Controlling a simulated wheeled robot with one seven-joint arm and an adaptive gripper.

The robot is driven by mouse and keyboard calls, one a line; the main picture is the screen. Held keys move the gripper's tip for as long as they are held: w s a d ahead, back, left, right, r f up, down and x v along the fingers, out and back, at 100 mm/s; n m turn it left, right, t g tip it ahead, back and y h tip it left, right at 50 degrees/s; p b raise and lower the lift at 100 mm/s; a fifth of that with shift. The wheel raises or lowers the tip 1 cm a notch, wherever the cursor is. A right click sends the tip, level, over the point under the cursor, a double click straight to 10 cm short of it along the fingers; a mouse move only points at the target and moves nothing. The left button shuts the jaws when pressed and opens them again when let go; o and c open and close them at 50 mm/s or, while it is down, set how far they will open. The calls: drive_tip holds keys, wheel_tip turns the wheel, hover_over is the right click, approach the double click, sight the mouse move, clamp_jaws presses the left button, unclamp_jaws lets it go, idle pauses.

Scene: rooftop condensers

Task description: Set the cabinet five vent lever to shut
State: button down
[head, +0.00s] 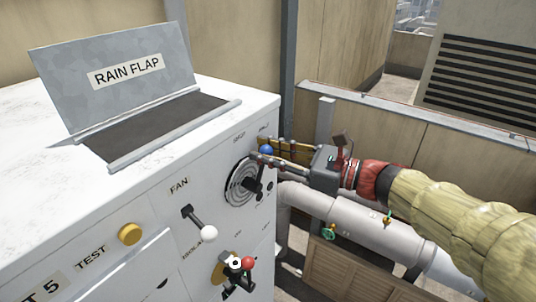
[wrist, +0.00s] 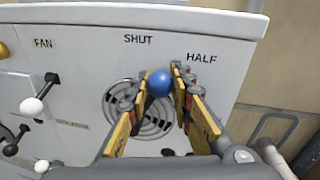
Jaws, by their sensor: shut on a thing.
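The white cabinet (head: 70,225) carries a label ending in "T 5" at its lower left in the head view. Its vent lever ends in a blue ball knob (head: 266,149), in front of a round slotted vent (head: 238,184). My gripper (head: 268,156) reaches in from the right, its fingers shut on the blue knob. In the wrist view the blue knob (wrist: 160,84) sits between the two yellow-sided fingers (wrist: 163,85). There it appears below and between the SHUT label (wrist: 138,38) and the HALF label (wrist: 201,57). The lever's lower part is largely hidden by my gripper.
Left of the vent are a white-knobbed FAN lever (head: 208,232), a red-knobbed control (head: 247,263) and a yellow TEST button (head: 130,234). A raised RAIN FLAP (head: 120,75) stands on top. Grey pipes (head: 345,225) run below my arm at right.

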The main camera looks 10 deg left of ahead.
sight(239, 154)
drive_tip(key=shift+s+a+r+n+h+b, duration=0.1)
drive_tip(key=shift+s+a+n+h+b, duration=0.15)
drive_tip(key=shift+s+n+b, duration=0.6)
drive_tip(key=shift+s+a+r+n+h+b, duration=0.1)
drive_tip(key=shift+s+a+n+h+b, duration=0.15)
drive_tip(key=shift+n+b, duration=1)
drive_tip(key=shift+s+a+r+n+h+b, duration=0.15)
drive_tip(key=shift+s+n+b, duration=0.45)
drive_tip(key=shift+b, duration=0.9)
drive_tip(key=c, duration=1.5)
unclamp_jaws()
drive_tip(key=shift+s+a, duration=0.1)
drive_tip(key=shift+c, duration=0.2)
drive_tip(key=shift+o, duration=0.2)
drive_tip(key=shift+r, duration=0.1)
drive_tip(key=v, duration=1.2)
drive_tip(key=shift+s, duration=0.1)
